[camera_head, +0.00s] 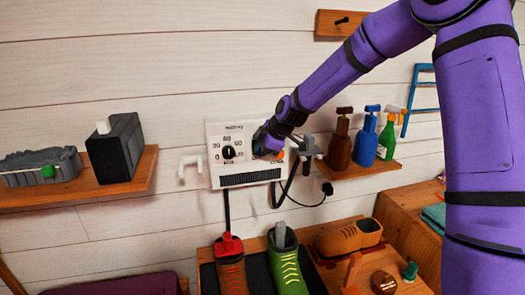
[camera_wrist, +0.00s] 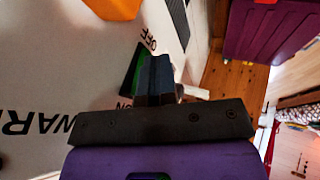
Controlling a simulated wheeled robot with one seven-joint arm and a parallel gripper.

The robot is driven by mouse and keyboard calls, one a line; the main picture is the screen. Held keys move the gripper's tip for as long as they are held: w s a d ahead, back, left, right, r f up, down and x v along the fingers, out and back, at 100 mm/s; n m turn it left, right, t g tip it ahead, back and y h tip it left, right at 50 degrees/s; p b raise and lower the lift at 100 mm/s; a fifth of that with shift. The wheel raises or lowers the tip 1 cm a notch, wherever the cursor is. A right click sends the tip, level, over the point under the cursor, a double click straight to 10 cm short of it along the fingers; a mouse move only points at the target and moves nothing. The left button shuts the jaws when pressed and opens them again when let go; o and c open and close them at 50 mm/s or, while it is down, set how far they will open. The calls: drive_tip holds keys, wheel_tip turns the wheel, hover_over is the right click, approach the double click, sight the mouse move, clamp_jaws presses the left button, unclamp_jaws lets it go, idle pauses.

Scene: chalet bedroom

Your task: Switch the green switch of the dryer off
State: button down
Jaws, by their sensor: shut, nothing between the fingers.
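The dryer (camera_head: 247,178) is a white wall-mounted box with a black dial and a dark vent along its lower edge. My gripper (camera_head: 266,143) is at the right part of its front panel and hides part of it. In the wrist view the green switch (camera_wrist: 131,70) shows in a dark frame, between the printed words OFF and ON. My shut, empty fingers (camera_wrist: 154,75) are right beside the switch and cover part of it. I cannot tell whether they touch it, nor which way the switch is tipped.
An orange part (camera_wrist: 112,7) of the dryer is close to the fingers. A shelf (camera_head: 365,170) with spray bottles is to the right, and another shelf (camera_head: 130,180) holds a black box at left. Boots (camera_head: 288,265) stand below. A hose and cable hang beside the dryer.

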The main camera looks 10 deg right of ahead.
idle(0.3)
drive_tip(key=shift+r, duration=0.85)
